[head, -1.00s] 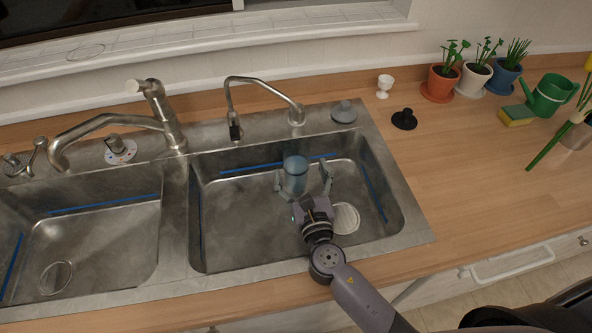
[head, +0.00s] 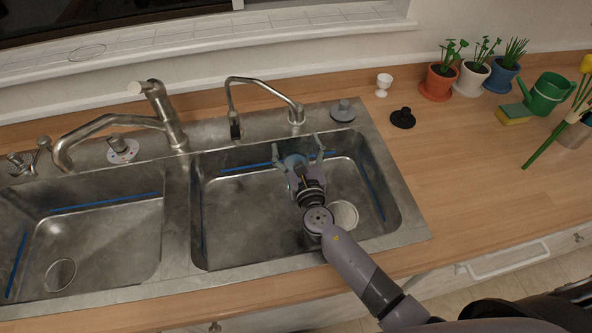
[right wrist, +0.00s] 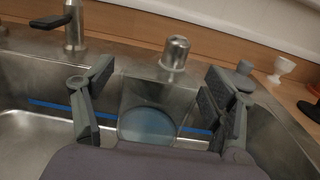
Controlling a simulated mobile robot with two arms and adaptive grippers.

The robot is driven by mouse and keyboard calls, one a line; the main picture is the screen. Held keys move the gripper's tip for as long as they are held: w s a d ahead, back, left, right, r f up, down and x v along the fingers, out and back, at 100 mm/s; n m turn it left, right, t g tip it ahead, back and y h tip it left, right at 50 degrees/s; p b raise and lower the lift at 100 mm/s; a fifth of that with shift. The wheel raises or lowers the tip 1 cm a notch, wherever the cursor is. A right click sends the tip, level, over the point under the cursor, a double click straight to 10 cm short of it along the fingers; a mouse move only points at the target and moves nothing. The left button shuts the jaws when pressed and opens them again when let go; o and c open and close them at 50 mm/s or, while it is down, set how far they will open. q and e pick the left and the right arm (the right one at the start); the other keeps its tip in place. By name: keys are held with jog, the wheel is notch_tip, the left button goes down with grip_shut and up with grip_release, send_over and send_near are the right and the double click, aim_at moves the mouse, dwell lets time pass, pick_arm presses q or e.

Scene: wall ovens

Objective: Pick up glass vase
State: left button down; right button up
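The glass vase (head: 294,161) is a pale blue, see-through vessel in the right basin of the sink, partly hidden behind my right gripper (head: 299,149). In the right wrist view the vase (right wrist: 148,122) shows clear walls and a bluish round part low down, between the two spread fingers of the right gripper (right wrist: 160,84). The fingers are open, with a visible gap on the vase's left side; contact on the right cannot be told. My left gripper is not in view.
The steel sink's basin walls surround the right gripper. A thin faucet (head: 262,82) stands behind the basin, and a larger faucet (head: 160,118) to the left. A black stopper (head: 403,118), white egg cup (head: 383,84) and potted plants (head: 441,80) are on the wooden counter at right.

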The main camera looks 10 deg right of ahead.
grip_shut()
jog(key=shift+w+r, duration=0.1)
dwell(0.9)
